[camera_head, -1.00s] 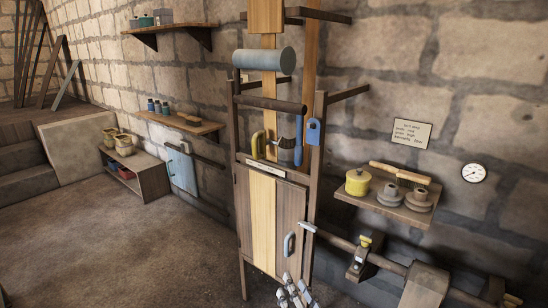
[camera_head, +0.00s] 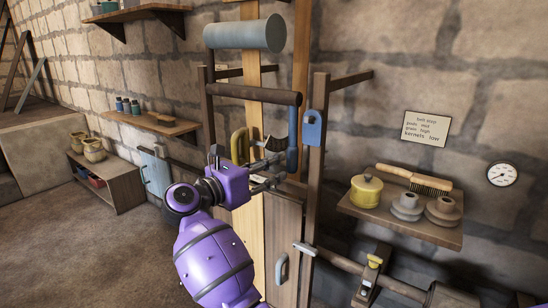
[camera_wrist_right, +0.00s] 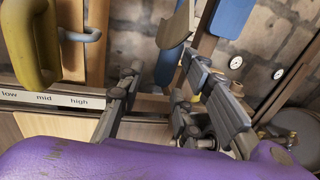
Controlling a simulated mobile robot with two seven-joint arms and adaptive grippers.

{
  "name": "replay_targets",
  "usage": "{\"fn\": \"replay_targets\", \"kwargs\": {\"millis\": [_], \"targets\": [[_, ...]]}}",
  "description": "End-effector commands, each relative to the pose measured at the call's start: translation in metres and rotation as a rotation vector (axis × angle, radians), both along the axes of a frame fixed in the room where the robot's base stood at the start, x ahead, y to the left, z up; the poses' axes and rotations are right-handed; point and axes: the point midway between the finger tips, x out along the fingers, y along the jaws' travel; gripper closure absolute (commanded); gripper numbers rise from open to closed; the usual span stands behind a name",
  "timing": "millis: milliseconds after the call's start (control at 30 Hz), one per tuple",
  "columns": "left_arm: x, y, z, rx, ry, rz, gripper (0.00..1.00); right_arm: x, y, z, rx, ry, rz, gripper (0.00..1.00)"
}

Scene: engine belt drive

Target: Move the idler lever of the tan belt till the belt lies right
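A tan belt (camera_head: 254,88) runs down behind the roller (camera_head: 245,34) and the dark bar into the cabinet front. A yellow curved handle (camera_head: 239,146) stands left of my right gripper, and a blue upright lever (camera_head: 292,148) stands just past its fingertips. Which of them is the tan belt's idler lever I cannot tell. The right gripper (camera_head: 270,174) is in front of the belt; in the right wrist view its fingers (camera_wrist_right: 168,105) are apart, with the blue lever (camera_wrist_right: 168,65) showing in the gap beyond them. Contact is not visible.
A low/mid/high scale (camera_wrist_right: 45,98) lies below the yellow handle. A sign (camera_head: 426,128) and a gauge (camera_head: 502,174) are on the wall. A shelf (camera_head: 400,226) with a yellow pot, brush and grey weights stands right. Open floor lies left.

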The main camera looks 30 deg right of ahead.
Motion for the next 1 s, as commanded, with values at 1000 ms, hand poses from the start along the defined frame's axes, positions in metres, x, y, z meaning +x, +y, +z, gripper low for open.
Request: {"fn": "replay_targets", "kwargs": {"millis": [1000], "targets": [[-0.005,0.005,0.007,0.009,0.008,-0.002,0.57,0.009,-0.078,-0.003,0.020,-0.037,-0.022,0.73]]}}
